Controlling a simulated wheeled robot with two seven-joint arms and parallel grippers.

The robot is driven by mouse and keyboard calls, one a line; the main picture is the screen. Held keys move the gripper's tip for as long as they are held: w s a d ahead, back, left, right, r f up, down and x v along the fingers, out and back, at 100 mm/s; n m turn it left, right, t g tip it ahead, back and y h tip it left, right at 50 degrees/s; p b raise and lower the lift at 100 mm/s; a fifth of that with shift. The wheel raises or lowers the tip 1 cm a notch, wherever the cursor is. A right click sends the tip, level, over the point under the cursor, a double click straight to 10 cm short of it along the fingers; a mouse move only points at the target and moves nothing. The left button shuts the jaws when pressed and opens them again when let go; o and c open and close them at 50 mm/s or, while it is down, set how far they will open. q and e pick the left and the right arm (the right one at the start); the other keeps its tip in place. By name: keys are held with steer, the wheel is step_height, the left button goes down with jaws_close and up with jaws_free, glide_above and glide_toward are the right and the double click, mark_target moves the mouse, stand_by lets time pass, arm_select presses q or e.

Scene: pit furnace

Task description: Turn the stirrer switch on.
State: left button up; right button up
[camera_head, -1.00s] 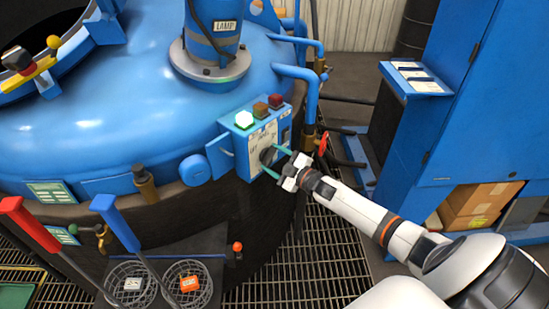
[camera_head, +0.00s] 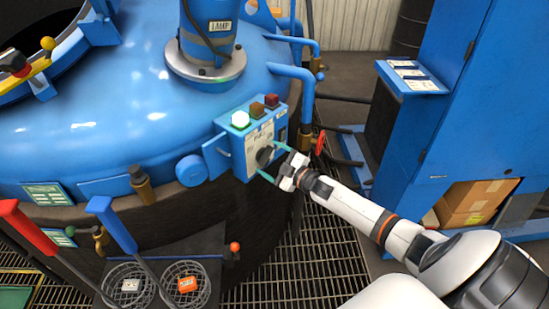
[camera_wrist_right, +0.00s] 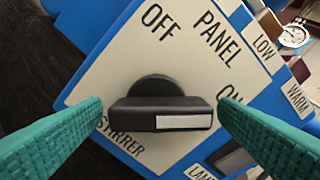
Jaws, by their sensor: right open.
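The stirrer switch is a black rotary knob with a raised bar (camera_wrist_right: 160,115) on a cream panel marked STIRRER, OFF and ON. In the right wrist view the bar lies level across the picture, with its white stripe on the right half, the side where the ON label (camera_wrist_right: 229,96) is. In the head view the knob (camera_head: 264,157) is on the front of the blue control box (camera_head: 224,150). My right gripper (camera_head: 273,161) is open, with its teal fingers on either side of the knob, near the bar's two ends. I cannot tell whether they touch it. My left gripper is out of view.
Several lamps, one bright white (camera_head: 240,119), top the control box. The blue furnace lid (camera_head: 110,110) spreads to the left. A red valve handle (camera_head: 320,142) is just right of my gripper. A blue cabinet (camera_head: 470,100) stands right, and grating (camera_head: 330,245) covers the floor.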

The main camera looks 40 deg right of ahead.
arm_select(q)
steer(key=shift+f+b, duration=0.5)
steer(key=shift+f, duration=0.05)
arm_select(e)
steer(key=v, duration=1.2)
steer(key=shift+f, duration=0.1)
steer(key=s+f+m+g+h, duration=0.2)
steer(key=s+f, duration=0.2)
steer(key=f, duration=0.6)
steer(key=s+f+m+g+h, duration=0.25)
steer(key=s+f, duration=0.25)
steer(key=f, duration=0.5)
steer(key=s+f+m+g+h, duration=0.1)
steer(key=s+f+m+g, duration=0.25)
steer(key=f, duration=0.65)
steer(key=s+a+f+g, duration=0.2)
steer(key=s+a+f, duration=0.4)
steer(key=s, duration=0.3)
steer(key=s+a+f+m+g, duration=0.1)
steer(key=s+a+f+g, duration=0.2)
steer(key=s, duration=0.7)
steer(key=s+a+f+g+y, duration=0.1)
steer(key=s+a+f+g, duration=0.2)
steer(key=s+a+f, duration=0.5)
steer(key=shift+s+a+f, duration=0.3)
steer(key=shift+s+a, duration=0.05)
steer(key=shift+s, duration=0.35)
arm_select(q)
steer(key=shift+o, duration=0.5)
